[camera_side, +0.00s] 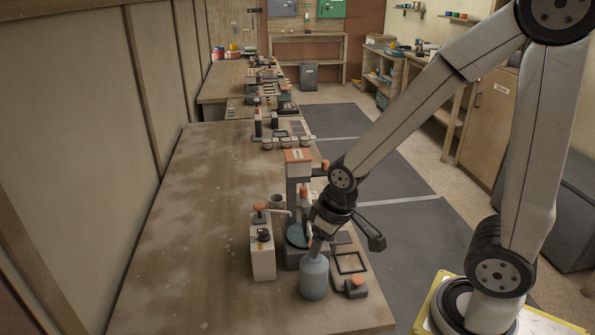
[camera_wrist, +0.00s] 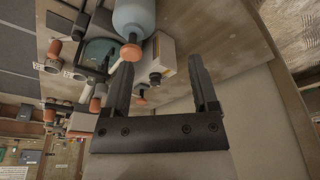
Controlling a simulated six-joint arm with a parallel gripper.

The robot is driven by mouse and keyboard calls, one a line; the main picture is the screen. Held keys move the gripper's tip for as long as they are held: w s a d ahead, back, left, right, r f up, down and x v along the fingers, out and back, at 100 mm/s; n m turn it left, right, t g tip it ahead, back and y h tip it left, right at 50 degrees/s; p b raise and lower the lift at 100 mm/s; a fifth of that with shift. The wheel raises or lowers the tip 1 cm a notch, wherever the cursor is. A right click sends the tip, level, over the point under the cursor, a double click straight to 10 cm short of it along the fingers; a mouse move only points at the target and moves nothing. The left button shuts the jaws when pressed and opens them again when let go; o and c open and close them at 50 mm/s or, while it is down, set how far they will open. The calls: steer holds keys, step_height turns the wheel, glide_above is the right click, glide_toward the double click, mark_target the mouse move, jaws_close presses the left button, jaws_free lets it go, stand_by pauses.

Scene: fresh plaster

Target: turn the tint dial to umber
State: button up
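A white box-shaped unit (camera_side: 263,262) stands on the bench in the side view, with an orange knob on top. A dark round knob (camera_side: 264,235) on it looks like the tint dial; its marks and setting are too small to read. The unit also shows in the wrist view (camera_wrist: 164,48), with the dark knob (camera_wrist: 155,78) between the lines of my fingers. My gripper (camera_wrist: 161,62) is open, with nothing between its fingers.
A blue-grey bottle (camera_side: 313,278) with an orange tip stands close to the right of the unit. A stand with an orange top (camera_side: 298,156) rises behind it. A black frame (camera_side: 350,263) lies at the right bench edge. The bench's left side (camera_side: 190,240) is clear.

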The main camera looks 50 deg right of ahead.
mark_target(264, 230)
steer(key=w+d+n+g, duration=0.1)
steer(key=w+n, duration=0.1)
steer(key=w, duration=0.4)
steer(key=w+d+n, duration=0.1)
steer(key=w+n, duration=0.1)
steer(key=w, duration=0.5)
steer(key=w+d+f+n+g, duration=0.1)
steer(key=w+n, duration=0.1)
steer(key=w, duration=0.4)
steer(key=shift+w+n+g, duration=0.15)
steer(key=shift+n+g, duration=0.15)
steer(key=shift+f, duration=0.1)
steer(key=shift+f, duration=3.8)
jaws_close()
